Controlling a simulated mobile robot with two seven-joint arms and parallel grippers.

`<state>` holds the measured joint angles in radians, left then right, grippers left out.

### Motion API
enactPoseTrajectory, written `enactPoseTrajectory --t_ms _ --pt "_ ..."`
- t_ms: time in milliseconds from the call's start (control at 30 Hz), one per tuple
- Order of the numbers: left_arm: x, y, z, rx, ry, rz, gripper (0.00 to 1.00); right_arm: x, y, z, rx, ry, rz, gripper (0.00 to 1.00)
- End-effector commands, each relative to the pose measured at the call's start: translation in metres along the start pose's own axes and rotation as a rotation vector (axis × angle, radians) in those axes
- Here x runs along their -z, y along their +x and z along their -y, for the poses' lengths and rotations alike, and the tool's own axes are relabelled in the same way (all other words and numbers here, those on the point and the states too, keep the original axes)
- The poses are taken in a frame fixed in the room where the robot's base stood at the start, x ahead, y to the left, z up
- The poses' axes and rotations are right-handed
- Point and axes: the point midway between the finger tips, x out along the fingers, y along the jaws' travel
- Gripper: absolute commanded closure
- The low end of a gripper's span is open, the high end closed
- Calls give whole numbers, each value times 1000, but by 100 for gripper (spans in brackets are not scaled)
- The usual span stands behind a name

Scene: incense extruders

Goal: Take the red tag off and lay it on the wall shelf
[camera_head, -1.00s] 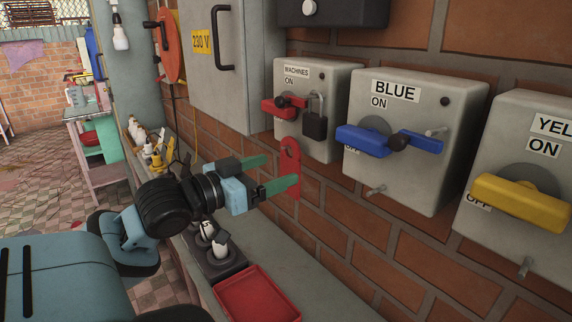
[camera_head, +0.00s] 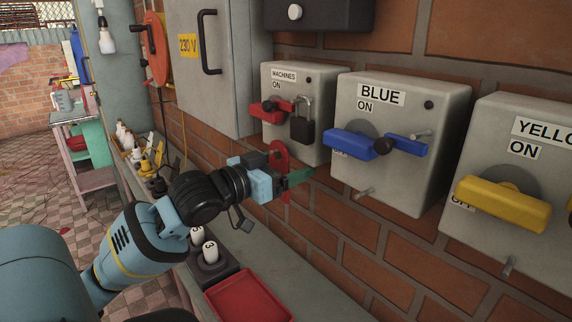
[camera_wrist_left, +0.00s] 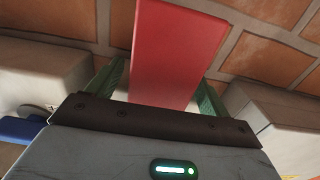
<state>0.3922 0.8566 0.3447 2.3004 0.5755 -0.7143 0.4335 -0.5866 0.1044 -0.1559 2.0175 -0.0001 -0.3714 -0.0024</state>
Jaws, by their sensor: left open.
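The red tag (camera_head: 280,154) has a hole near its top and hangs upright just below the grey MACHINES box, against the brick wall. What it hangs from is not clear. My left gripper (camera_head: 296,173) is at the tag's middle, open, with a green finger in front of it. In the left wrist view the red tag (camera_wrist_left: 178,45) fills the gap between the two green fingers of my left gripper (camera_wrist_left: 158,85), with space at the sides. A grey shelf (camera_head: 262,252) runs along the wall below. My right gripper is out of view.
A red tray (camera_head: 250,300) and a dark holder with white numbered pieces (camera_head: 210,252) sit on the shelf. Above, a black padlock (camera_head: 302,130) hangs by the red switch handle (camera_head: 268,111). The BLUE box (camera_head: 400,180) juts out at the right.

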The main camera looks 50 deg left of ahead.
Motion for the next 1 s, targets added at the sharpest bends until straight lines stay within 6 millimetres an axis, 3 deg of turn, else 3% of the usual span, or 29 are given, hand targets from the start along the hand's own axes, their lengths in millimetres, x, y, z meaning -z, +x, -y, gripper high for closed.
enactPoseTrajectory --t_ms 67,367,1000 --pt "0 0 0 0 0 0 28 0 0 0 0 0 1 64" --pt "0 0 0 0 0 0 67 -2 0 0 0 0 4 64" --pt "3 0 0 0 0 -1 68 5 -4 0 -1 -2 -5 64"
